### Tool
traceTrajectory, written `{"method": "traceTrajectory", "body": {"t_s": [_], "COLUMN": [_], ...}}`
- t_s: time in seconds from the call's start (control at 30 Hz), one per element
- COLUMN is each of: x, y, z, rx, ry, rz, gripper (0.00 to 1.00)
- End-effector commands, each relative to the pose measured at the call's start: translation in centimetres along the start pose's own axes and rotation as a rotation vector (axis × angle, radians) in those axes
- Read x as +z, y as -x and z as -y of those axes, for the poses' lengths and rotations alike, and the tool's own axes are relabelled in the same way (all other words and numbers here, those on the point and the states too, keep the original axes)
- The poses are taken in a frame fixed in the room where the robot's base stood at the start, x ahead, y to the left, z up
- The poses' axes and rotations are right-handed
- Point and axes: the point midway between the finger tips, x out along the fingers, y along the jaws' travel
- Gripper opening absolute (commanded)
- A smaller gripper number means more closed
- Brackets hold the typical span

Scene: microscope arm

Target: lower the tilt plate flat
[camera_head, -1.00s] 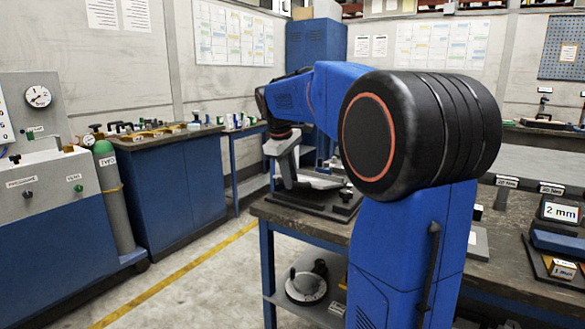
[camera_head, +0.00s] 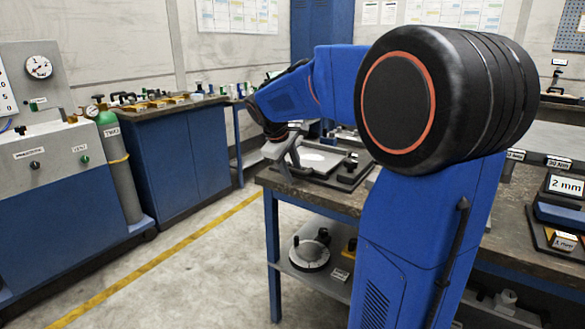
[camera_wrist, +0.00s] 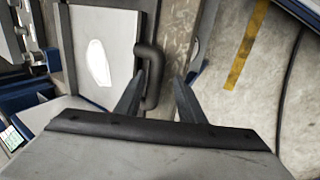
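The tilt plate is a pale grey plate with a white oval on it, on a dark base on the near bench; it shows in the head view (camera_head: 316,160) and at left in the wrist view (camera_wrist: 112,28). It looks flat or nearly so; I cannot tell its exact angle. A black bent handle (camera_wrist: 151,62) runs along the plate's edge. My gripper (camera_head: 291,170) is at the plate's near left side. In the wrist view, my gripper (camera_wrist: 167,86) has its fingers apart. The handle lies close by the left finger; contact is unclear.
Dark knobs (camera_head: 350,160) stand at the plate's right. The bench edge (camera_wrist: 178,35) is just beyond the handle, with floor past it. A round device (camera_head: 310,252) sits on the lower shelf. Labelled blocks (camera_head: 565,186) stand on the right bench top.

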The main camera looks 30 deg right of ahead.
Motion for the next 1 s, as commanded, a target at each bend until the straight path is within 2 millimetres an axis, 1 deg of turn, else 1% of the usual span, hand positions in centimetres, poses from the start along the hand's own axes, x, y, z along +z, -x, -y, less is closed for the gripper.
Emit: {"method": "traceTrajectory", "body": {"t_s": [0.23, 0.37, 0.47, 1.0], "x": [0.0, 0.0, -0.1, -0.1], "y": [0.4, 1.5, 3.2, 13.8], "z": [-0.2, -0.2, -0.2, -0.1], "rx": [0.004, 0.005, 0.006, 0.003], "ry": [-0.001, -0.001, -0.001, 0.0], "rz": [-0.003, -0.004, -0.006, -0.004], "gripper": [0.36, 0.36, 0.36, 0.36]}}
